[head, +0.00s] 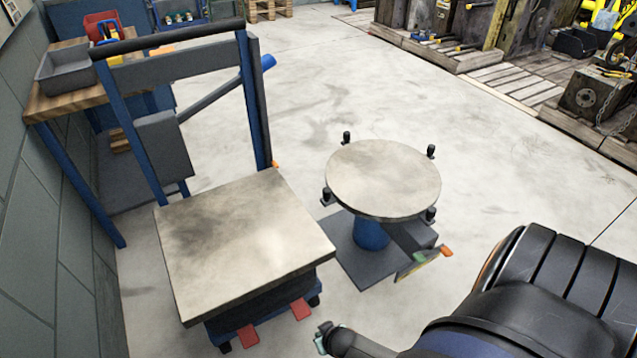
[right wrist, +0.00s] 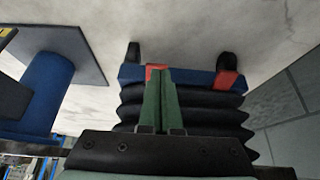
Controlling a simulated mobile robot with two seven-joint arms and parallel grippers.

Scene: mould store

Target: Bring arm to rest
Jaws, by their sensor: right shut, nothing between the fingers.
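My right arm (head: 540,290) comes in at the lower right of the head view, bent and dark. Its right gripper (head: 320,343) shows only in part at the bottom edge, in front of the lift cart and to the right of its red pedals. In the right wrist view the right gripper (right wrist: 160,90) has its two green fingers together, with nothing between them. They overlap the cart's black bellows in the picture; I cannot tell the gap. My left gripper is out of view.
The lift cart's grey top (head: 245,240) stands close by, its handle (head: 165,38) behind. A round-topped blue stand (head: 383,180) is to its right. A wooden bench (head: 60,105) with a grey bin (head: 72,68) lines the left wall. Open floor (head: 300,90) lies beyond.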

